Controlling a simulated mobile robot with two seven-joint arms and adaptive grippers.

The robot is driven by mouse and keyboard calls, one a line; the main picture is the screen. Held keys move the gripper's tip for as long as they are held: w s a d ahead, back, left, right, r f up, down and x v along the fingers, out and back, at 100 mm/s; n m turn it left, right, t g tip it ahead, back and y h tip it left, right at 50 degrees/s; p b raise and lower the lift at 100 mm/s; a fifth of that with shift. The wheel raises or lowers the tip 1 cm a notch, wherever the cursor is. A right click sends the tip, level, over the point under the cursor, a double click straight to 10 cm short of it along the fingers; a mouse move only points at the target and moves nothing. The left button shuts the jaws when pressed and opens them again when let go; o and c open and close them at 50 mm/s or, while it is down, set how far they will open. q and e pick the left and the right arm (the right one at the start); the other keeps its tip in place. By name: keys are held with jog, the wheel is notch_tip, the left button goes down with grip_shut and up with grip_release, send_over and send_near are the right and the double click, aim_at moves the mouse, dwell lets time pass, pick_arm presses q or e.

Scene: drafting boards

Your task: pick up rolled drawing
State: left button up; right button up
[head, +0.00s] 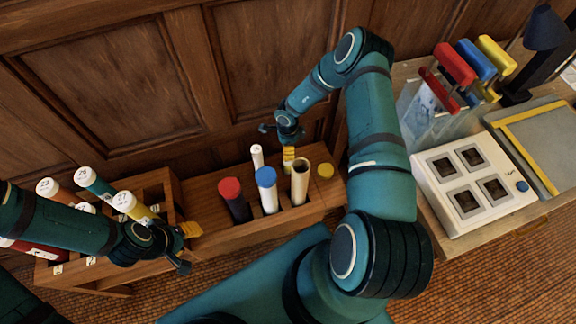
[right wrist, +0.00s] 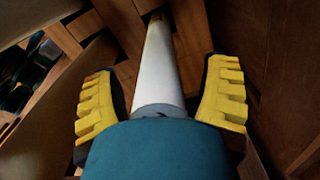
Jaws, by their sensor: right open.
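A slim white roll (head: 257,158), which looks like the rolled drawing, stands at the back of a wooden rack (head: 210,240). My right gripper (head: 289,158) points down over the rack, close to the right of this roll in the head view. In the right wrist view the right gripper (right wrist: 161,100) is open, its yellow pads on either side of a white roll (right wrist: 160,65) and apart from it. The roll's near end is partly hidden by my gripper body. My left gripper (head: 190,229) is by the left rack; its jaw gap does not show clearly.
Beside the roll stand a red-capped tube (head: 235,205), a blue-capped tube (head: 267,192) and an open tan tube (head: 299,185). Numbered tubes fill the left rack (head: 100,272). A panelled wall (head: 110,80) is close behind.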

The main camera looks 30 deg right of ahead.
grip_shut()
jog(key=shift+r, duration=0.15)
